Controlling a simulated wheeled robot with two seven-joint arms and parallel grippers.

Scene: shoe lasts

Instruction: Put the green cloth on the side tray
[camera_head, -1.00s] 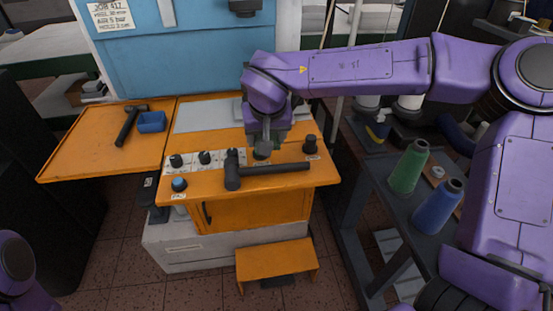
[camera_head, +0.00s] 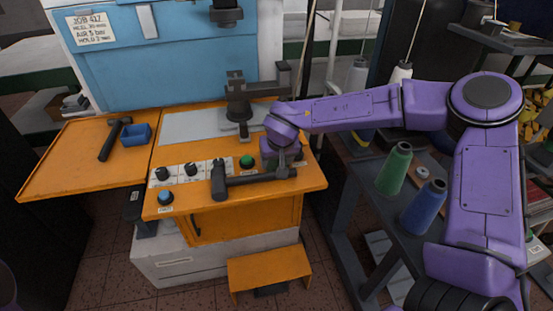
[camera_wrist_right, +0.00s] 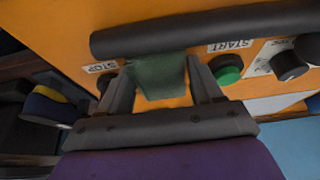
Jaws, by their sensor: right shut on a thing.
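The green cloth (camera_wrist_right: 160,76) sits between the fingers of my right gripper (camera_wrist_right: 162,85) in the right wrist view. The gripper is shut on it. In the head view my right gripper (camera_head: 283,168) is low over the right front of the orange machine top, and the cloth cannot be made out there. The orange side tray (camera_head: 62,170) is at the left of the machine, well away from the gripper. My left gripper is not in view.
A dark hammer (camera_head: 255,181) lies along the machine's front edge, close to my right gripper. Knobs and a green START button (camera_head: 247,161) are nearby. On the tray, a second hammer (camera_head: 108,147) and a blue bin (camera_head: 136,136) occupy the right part; its left part is clear.

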